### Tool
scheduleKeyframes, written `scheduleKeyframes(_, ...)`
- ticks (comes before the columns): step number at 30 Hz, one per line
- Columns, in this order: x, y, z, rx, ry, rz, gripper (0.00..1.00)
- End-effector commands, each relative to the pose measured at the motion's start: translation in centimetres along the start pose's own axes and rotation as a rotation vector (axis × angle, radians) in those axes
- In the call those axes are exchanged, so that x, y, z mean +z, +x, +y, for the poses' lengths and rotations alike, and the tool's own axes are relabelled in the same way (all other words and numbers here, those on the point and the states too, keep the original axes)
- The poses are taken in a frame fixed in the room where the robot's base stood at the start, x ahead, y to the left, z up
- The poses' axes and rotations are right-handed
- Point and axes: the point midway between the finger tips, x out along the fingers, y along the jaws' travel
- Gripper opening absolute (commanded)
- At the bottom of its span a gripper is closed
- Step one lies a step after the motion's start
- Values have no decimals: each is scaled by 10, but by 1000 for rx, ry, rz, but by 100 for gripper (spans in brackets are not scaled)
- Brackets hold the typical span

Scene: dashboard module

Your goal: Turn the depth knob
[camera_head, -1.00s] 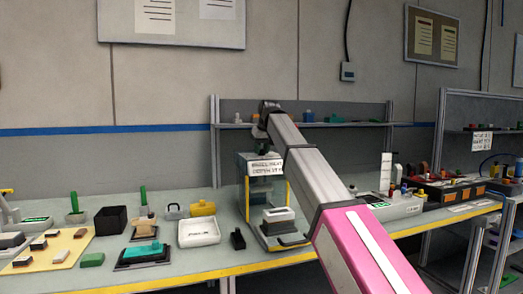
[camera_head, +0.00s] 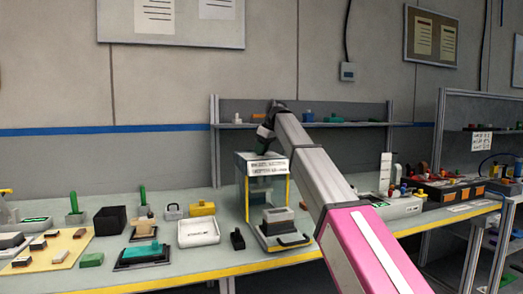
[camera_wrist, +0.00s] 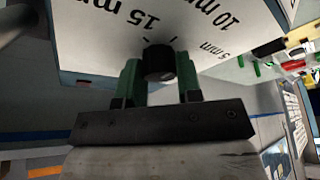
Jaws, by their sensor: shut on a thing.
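The depth knob (camera_wrist: 160,64) is a small dark round knob on a white dial face (camera_wrist: 125,35) in the wrist view. The face carries printed marks for 15 mm, 10 mm and 5 mm. My gripper (camera_wrist: 159,72) has green fingers, one on each side of the knob, and is shut on it. The knob's pointer is not clear to me. In the head view the knobbed device is a boxy stand with a white label (camera_head: 267,166) and yellow edges. My arm comes down behind its top, and the fingers and knob are not clearly visible there.
A grey block with a black handle (camera_head: 290,240) sits at the stand's base. A white tray (camera_head: 199,233), a black box (camera_head: 110,220) and a yellow case (camera_head: 202,209) stand to the left. A shelf (camera_head: 340,124) runs behind my arm.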

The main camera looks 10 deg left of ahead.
Motion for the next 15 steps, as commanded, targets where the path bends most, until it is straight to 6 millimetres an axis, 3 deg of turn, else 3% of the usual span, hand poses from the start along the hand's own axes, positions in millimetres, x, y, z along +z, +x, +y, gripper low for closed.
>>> scheduleKeyframes(14,-1,-1,0,-4,-11,1,9)
scheduleKeyframes(15,-1,-1,0,-4,-10,1,46)
